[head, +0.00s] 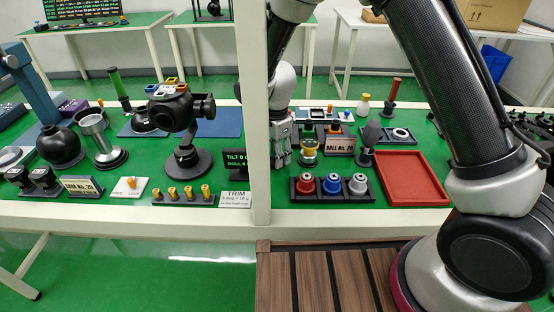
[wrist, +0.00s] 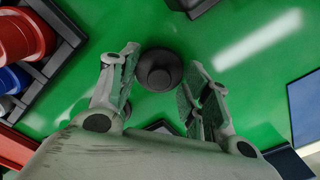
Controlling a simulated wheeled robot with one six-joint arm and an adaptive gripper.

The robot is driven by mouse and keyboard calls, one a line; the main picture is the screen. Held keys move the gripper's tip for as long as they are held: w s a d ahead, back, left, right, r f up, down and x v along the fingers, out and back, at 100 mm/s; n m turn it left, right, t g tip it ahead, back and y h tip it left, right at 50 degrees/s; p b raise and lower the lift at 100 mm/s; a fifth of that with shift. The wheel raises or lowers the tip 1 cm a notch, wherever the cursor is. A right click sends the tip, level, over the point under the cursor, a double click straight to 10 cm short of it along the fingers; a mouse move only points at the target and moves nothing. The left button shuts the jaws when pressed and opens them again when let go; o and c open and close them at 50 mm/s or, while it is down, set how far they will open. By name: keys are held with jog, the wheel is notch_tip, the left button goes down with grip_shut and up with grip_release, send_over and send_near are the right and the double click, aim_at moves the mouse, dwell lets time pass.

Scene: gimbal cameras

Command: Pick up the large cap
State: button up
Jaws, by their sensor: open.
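A dark round piece with a stepped, raised centre (wrist: 158,70) sits on the green table top between my fingertips in the wrist view. It may be the large cap, but no label confirms this. My gripper (wrist: 161,58) is open above it, with one finger on each side and nothing held. In the head view my gripper (head: 281,160) points down just right of the white post, and I cannot make out the dark piece there.
The white post (head: 254,110) stands close left of my gripper. A black rack (head: 300,197) holds red, blue and silver knobbed pieces. A red tray (head: 412,180) lies to the right. A gimbal (head: 187,125) stands left of the post.

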jog(key=shift+f, duration=0.1)
jog(key=shift+c, duration=0.5)
jog(key=c, duration=0.7)
